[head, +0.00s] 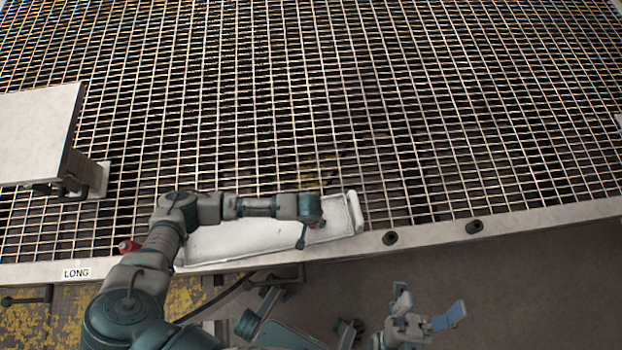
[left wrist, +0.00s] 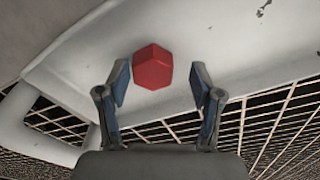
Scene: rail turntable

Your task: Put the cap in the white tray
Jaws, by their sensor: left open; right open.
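The white tray (head: 342,217) lies along the near edge of the grating, partly covered by my left arm. It also fills much of the left wrist view (left wrist: 225,45). A red, six-sided cap (left wrist: 153,68) shows there against the tray's white surface, between the fingertips of my left gripper (left wrist: 161,76). The fingers are open, with a gap on each side of the cap. I cannot tell whether the cap rests on the tray. My right gripper (head: 431,304) is open and empty, below the table edge.
A small red thing (head: 128,246) shows beside my left arm near the tray's left end. A pale raised plate (head: 38,132) stands at the left on the grating (head: 430,110). The grating behind the tray is clear.

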